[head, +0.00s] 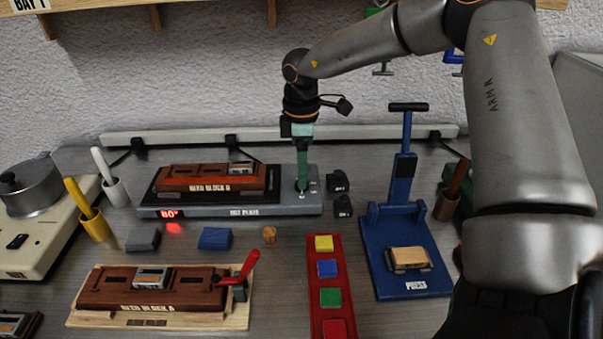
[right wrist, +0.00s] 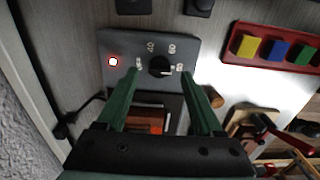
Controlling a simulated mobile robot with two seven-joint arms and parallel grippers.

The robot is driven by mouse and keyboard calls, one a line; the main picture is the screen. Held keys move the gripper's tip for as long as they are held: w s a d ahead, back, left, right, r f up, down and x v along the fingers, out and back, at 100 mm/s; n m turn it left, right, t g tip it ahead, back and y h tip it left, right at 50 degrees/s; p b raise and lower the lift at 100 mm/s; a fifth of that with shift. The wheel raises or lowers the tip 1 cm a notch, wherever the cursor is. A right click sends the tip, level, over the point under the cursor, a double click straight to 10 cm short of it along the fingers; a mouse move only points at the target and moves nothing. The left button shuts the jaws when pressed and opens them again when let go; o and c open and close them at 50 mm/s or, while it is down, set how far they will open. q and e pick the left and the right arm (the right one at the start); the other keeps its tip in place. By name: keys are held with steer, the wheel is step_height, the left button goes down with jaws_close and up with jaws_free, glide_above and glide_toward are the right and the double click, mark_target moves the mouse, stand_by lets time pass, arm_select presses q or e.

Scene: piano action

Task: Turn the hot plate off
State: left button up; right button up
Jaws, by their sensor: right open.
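The hot plate (head: 240,205) is a long grey unit at the back of the bench, with a red display that seems to read 80°. Its round black knob (right wrist: 160,67) shows in the right wrist view, with its white mark towards the rightmost number, apparently 80. A red lamp (right wrist: 113,62) glows left of the knob. My right gripper (head: 302,187) points down over the hot plate's right end. In the right wrist view its green fingers (right wrist: 160,74) are open, one on either side of the knob, with gaps visible. My left gripper is out of view.
Bird block B (head: 211,184) lies on the hot plate's black top. A blue press (head: 378,240) stands right, beside a red tray (head: 318,292) of coloured blocks. Bird block A (head: 150,303) lies front left. Two black objects (head: 340,181) sit right of the knob end.

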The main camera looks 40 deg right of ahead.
steer(key=shift+f, duration=1)
jaws_close()
